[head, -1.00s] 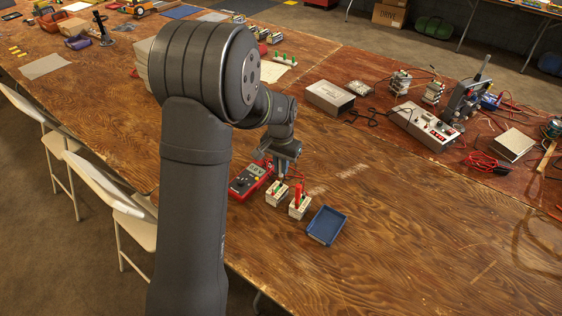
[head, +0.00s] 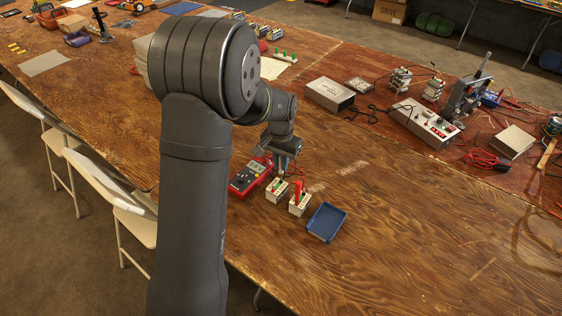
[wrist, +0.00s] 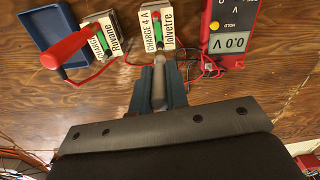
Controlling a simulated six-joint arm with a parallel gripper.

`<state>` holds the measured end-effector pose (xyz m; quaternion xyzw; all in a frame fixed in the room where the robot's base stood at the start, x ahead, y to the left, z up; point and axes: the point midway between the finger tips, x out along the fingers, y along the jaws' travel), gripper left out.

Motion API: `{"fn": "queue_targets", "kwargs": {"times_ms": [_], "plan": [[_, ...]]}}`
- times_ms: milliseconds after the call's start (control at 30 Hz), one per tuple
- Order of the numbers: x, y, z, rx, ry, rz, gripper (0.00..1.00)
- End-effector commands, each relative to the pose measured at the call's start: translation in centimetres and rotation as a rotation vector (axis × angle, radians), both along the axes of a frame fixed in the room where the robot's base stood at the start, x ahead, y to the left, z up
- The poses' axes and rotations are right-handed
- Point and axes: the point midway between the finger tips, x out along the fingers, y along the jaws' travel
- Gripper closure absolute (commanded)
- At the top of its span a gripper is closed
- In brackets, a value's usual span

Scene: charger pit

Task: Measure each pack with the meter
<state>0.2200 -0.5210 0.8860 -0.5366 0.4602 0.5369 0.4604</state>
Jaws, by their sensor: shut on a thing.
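My gripper (wrist: 158,92) is shut on a slim grey probe (wrist: 158,84), whose tip points toward the Jolvetre pack (wrist: 158,38). In the head view my gripper (head: 284,164) is just behind that pack (head: 276,191). Whether the tip touches it is unclear. The Rovane pack (wrist: 108,42) stands beside it, toward the blue tray. A red probe (wrist: 52,60) stands at the Rovane pack; it also shows upright in the head view (head: 298,190).
The empty blue tray (head: 326,222) lies right of the packs in the head view. Red and dark leads (wrist: 205,66) run over the wood between packs and meter. A power supply (head: 424,124) and a metal box (head: 330,95) stand farther back. The front right table is clear.

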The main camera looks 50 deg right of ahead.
Motion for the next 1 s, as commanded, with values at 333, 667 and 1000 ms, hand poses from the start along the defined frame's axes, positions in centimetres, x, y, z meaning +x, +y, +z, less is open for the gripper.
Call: {"fn": "queue_targets", "kwargs": {"times_ms": [333,667,1000], "plan": [[0.0,0.0,0.0,0.0,0.0,0.0,1.0],[0.0,0.0,-0.5,0.0,0.0,0.0,1.0],[0.0,0.0,-1.2,0.0,0.0,0.0,1.0]]}}
